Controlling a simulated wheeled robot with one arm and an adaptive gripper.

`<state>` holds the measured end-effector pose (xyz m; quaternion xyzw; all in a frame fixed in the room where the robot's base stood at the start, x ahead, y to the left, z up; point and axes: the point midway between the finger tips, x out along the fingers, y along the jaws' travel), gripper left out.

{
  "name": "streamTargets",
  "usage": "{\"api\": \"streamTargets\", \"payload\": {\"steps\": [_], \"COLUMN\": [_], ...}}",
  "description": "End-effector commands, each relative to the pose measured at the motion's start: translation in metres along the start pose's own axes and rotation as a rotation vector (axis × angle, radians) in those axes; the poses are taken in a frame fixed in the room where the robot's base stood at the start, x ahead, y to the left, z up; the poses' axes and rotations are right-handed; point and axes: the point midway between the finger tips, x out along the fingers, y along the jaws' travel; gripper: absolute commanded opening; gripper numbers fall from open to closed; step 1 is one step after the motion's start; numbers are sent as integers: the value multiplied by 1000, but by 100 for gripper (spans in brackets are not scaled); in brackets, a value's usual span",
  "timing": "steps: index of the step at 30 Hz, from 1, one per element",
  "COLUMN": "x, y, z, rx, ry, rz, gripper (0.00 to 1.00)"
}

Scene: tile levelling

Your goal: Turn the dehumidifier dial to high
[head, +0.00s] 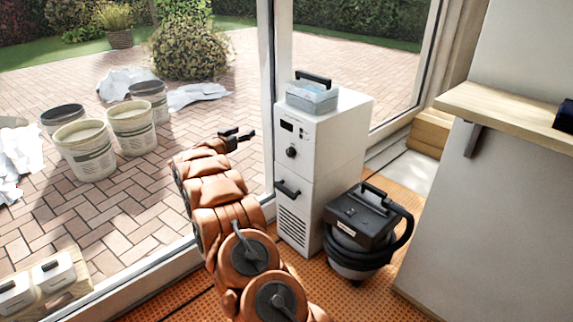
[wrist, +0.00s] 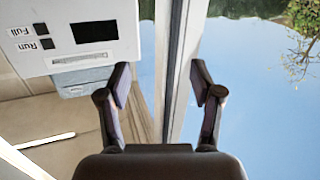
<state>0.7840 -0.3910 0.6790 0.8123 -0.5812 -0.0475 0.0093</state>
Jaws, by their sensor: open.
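The white dehumidifier (head: 338,140) stands upright by the glass door in the head view. Its black round dial (head: 291,152) is on the upper front, below a small dark display (head: 287,126). I cannot read the dial's setting. My gripper (head: 241,135) is open and empty, to the left of the dial and apart from it. In the wrist view, which is upside down, my open gripper (wrist: 163,87) faces past the cabinet's edge. The dehumidifier's front (wrist: 35,45) shows at upper left with its display (wrist: 95,32) and the Run and Full labels. The dial is outside that view.
A clear container (head: 312,95) with a black handle sits on top of the dehumidifier. A black handle (head: 288,190) juts from its lower front. A black vacuum (head: 365,225) stands at its right. The door frame (head: 267,100) is close to my gripper. Buckets (head: 85,150) stand outside.

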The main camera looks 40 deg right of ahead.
Motion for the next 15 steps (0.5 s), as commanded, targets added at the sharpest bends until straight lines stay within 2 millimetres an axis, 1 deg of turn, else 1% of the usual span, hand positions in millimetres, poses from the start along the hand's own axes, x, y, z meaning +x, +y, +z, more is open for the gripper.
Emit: {"api": "streamTargets", "payload": {"steps": [1, 2, 3, 6, 10, 12, 15], "x": [10, 14, 18, 24, 27, 27, 30], "y": [14, 24, 35, 61, 84, 91, 97], "z": [29, 39, 53, 79, 100, 106, 109], "rx": [-16, -26, -40, -70, -96, -104, -110], "ry": [6, 10, 10, 13, 13, 13, 13], "rz": [70, 110, 159, 266, 360, 388, 408], "gripper": [65, 65, 65, 65, 65, 65, 65]}}
